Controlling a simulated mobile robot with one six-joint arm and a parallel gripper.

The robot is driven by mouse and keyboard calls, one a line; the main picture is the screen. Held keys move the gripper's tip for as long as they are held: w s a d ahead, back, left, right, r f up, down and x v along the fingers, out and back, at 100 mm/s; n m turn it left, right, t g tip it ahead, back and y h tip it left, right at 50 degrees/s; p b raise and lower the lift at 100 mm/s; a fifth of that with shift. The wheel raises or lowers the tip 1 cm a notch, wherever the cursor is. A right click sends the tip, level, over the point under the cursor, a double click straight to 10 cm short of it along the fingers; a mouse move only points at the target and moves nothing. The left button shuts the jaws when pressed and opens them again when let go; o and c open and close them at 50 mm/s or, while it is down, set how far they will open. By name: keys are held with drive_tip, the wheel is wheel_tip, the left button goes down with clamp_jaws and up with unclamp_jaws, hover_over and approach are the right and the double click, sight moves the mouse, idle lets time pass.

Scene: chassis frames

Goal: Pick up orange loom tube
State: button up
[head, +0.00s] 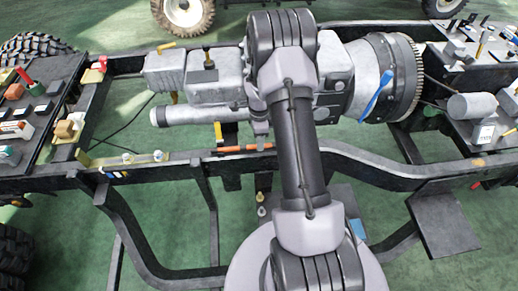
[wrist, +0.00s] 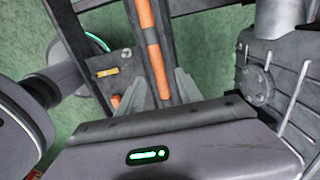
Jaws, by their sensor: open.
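The orange loom tube (wrist: 156,68) lies along a dark chassis rail in the wrist view, with a dark band partway along it. In the head view the orange tube (head: 234,149) rests at the near rail, left of my arm. My gripper (wrist: 160,84) is open, its two grey fingers pointing toward the tube, one on each side of its line in the picture. I cannot tell how far the fingers are from the tube. In the head view my gripper is mostly hidden by the arm.
A grey gearbox (head: 215,82) with a large bell housing (head: 385,80) lies across the frame, with a blue strip (head: 376,95) on it. Loaded trays (head: 38,115) stand at left and parts crowd the right. Small items (head: 128,157) sit on the near rail. Green floor shows between rails.

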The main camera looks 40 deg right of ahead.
wheel_tip(320, 180, down, 3)
drive_tip(key=shift+r, duration=0.25)
drive_tip(key=shift+c, duration=0.6)
clamp_jaws()
drive_tip(key=shift+r, duration=0.1)
